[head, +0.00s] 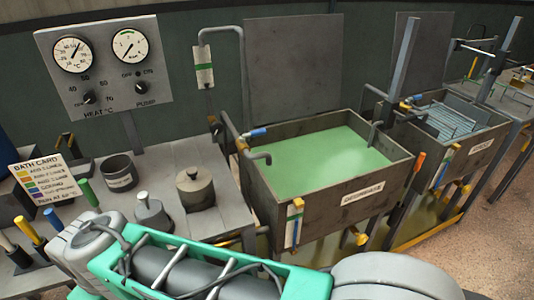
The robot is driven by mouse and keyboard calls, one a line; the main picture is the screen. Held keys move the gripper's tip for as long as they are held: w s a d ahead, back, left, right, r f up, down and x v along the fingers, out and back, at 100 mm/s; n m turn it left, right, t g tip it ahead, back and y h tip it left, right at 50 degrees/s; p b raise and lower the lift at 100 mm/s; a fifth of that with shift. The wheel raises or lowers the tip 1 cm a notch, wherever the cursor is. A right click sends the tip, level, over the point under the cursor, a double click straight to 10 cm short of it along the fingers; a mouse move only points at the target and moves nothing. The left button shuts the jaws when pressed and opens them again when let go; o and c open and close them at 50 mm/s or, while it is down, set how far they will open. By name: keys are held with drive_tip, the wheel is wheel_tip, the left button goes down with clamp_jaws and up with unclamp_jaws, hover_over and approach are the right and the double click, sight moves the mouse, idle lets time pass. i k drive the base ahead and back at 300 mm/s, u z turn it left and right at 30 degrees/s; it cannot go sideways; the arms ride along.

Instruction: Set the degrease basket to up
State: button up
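The degrease tank (328,205) is a grey metal box with a label reading roughly "DEGREASE" on its front. It is filled with green liquid (320,160). No basket shows above the liquid, and I cannot tell whether one is under it. My gripper is not in view; parts of my own green and grey arm cross the bottom of the picture.
A second tank (472,150) at right holds a wire rack (455,118). A heat and pump panel (100,65) is at upper left. A bench (215,215) carries a pot (195,188), a cup (119,173) and a bath card (45,180). Blue-handled pipes (254,134) reach over the degrease tank.

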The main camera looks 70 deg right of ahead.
sight(389, 112)
drive_tip(key=z, duration=0.35)
drive_tip(key=k, duration=0.3)
drive_tip(key=z, duration=2.6)
